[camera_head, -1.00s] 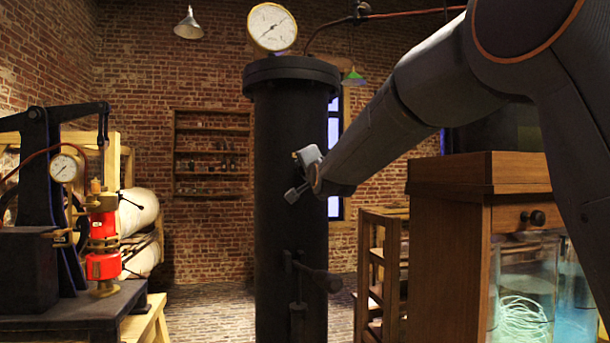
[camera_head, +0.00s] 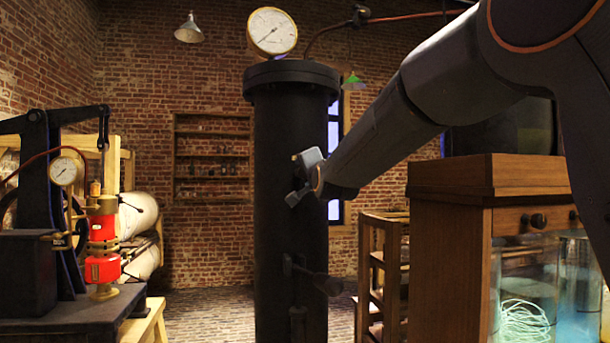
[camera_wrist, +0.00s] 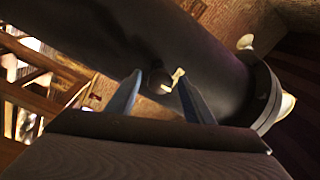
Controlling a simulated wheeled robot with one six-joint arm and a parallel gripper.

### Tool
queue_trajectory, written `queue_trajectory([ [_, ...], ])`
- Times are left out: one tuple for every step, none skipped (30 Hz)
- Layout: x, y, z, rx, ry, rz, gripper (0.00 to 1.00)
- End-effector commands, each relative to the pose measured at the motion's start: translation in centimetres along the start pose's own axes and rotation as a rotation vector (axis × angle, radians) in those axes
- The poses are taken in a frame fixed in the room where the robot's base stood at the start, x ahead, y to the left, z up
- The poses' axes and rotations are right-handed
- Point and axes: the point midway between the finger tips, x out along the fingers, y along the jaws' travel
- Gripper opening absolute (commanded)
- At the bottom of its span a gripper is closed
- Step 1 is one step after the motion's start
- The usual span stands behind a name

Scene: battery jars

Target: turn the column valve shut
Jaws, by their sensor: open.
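The column (camera_head: 292,220) is a thick dark upright cylinder with a flanged top, in the middle of the head view. A dark lever fitting (camera_head: 318,281) sticks out from its lower front. My gripper (camera_head: 301,177) is open, in front of the column's upper half and above that lever. In the wrist view the column (camera_wrist: 100,40) runs slanted behind my open gripper (camera_wrist: 160,100). A small dark round fitting (camera_wrist: 159,82) with a pale bar (camera_wrist: 178,76) shows between the fingertips. I cannot tell whether it is the valve, or whether the fingers touch anything.
A round gauge (camera_head: 272,31) tops the column. A wooden cabinet (camera_head: 450,250) with glass jars (camera_head: 524,300) stands at the right, below my arm. A press with a red cylinder (camera_head: 103,230) stands on a bench at the left. Brick floor shows between bench and column.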

Motion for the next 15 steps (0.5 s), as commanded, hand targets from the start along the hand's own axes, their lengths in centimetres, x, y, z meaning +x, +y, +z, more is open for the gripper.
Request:
queue_trajectory([
  [-0.8,0.0,0.0,0.000,0.000,-0.002,0.47],
  [-1.2,0.0,0.0,0.000,0.000,-0.002,0.47],
  [-1.8,0.0,0.0,0.000,0.000,-0.002,0.47],
  [-2.3,0.0,0.0,0.000,0.000,-0.002,0.47],
  [-2.8,0.0,0.0,0.000,0.001,-0.003,0.47],
  [-3.3,0.0,0.1,0.000,0.000,-0.002,0.47],
  [-3.8,0.0,0.0,0.000,0.000,-0.003,0.47],
  [-4.2,0.0,0.1,0.000,0.000,-0.002,0.47],
  [-4.7,0.0,0.1,0.000,0.000,-0.002,0.47],
  [-5.0,-0.1,0.0,0.000,0.000,-0.003,0.47],
  [-5.3,0.0,0.0,0.000,0.000,-0.002,0.47],
  [-5.7,0.0,0.1,0.000,0.000,-0.002,0.47],
  [-5.9,0.0,0.0,0.001,0.000,-0.002,0.47],
  [-6.1,-0.1,0.0,0.001,0.000,-0.002,0.47],
  [-6.3,0.0,0.0,0.001,0.000,-0.002,0.47],
])
